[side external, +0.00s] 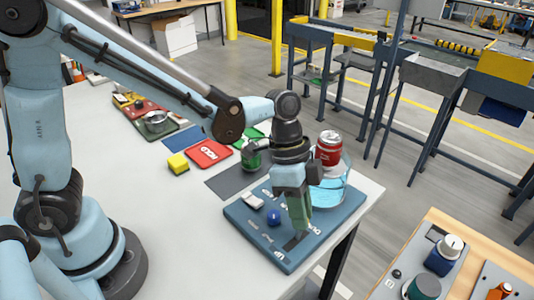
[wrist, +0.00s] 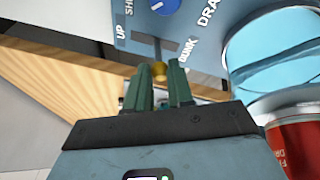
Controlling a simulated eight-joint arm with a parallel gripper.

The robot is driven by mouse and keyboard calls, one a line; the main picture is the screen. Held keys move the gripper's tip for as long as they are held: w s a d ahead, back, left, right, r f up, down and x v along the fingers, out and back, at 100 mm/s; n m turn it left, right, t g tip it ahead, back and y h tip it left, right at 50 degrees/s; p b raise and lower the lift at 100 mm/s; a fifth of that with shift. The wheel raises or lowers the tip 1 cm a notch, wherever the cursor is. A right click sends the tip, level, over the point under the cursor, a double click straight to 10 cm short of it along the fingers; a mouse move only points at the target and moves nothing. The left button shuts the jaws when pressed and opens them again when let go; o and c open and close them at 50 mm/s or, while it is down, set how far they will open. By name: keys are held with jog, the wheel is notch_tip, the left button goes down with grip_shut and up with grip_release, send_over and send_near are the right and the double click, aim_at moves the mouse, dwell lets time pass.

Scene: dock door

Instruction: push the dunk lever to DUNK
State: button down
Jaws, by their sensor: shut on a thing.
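A blue-grey control panel (side external: 256,236) lies on the white table. In the wrist view the panel (wrist: 125,12) shows the printed words UP and DUNK at the ends of a grey slot (wrist: 153,43). The dunk lever's brass knob (wrist: 159,69) sits between my fingertips, in front of the slot's middle; I cannot tell its exact place along the slot. My gripper (wrist: 161,76), with green fingers, is shut on the knob. In the side view my gripper (side external: 300,224) points down over the panel's right part and hides the lever.
A clear tank (side external: 346,190) of blue water stands behind the panel, with a red can (side external: 328,149) at its top. A blue knob (side external: 274,217) and a white switch (side external: 253,201) are left of my gripper. A yellow block (side external: 178,163) and a red sign (side external: 209,153) lie farther left.

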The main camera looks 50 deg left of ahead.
jog(key=shift+w+f+g, duration=0.15)
jog(key=shift+w+g, duration=0.4)
jog(key=shift+g, duration=0.15)
jog(key=c, duration=1)
grip_release()
jog(key=v, duration=1.2)
